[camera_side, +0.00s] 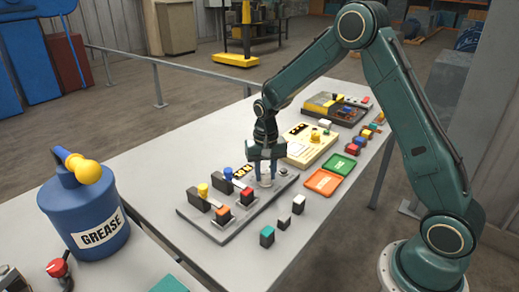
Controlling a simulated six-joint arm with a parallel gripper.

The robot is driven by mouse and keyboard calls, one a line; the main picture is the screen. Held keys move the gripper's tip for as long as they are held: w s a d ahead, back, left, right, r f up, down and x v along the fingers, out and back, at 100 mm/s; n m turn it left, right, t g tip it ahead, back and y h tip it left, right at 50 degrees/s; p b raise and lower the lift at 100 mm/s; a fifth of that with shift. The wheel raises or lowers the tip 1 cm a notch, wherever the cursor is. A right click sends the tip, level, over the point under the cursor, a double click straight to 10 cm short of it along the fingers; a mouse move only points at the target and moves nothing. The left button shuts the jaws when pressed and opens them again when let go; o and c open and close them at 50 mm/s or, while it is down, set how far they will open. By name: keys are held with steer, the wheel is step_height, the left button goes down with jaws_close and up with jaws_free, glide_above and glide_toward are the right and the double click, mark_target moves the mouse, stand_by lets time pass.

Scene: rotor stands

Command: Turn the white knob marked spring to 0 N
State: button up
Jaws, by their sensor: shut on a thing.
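My gripper (265,178) points down over the back right part of a dark grey board (222,232) on the table. Its jaws are shut on a white knob (266,182), which stands on the board between the fingers. The fingers hide part of the knob, and any marking or scale on it is too small to read. On the same board are a yellow knob (203,190), a blue knob (228,173), a red-topped block (247,195) and an orange-topped block (222,212).
Right of the board lie an orange tray (322,183) and a green tray (342,165). Loose blocks, one teal-topped (267,236), stand in front. A cream panel (311,147) is behind. A blue grease can (85,215) stands at the left. The table's left middle is clear.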

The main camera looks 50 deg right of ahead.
mark_target(265, 174)
steer(key=n, duration=0.6)
steer(key=shift+n, duration=0.3)
steer(key=n, duration=0.6)
steer(key=shift+n, duration=0.3)
steer(key=o, duration=1)
steer(key=shift+r, duration=0.2)
step_height(265, 174, up, 14)
steer(key=shift+f, duration=0.25)
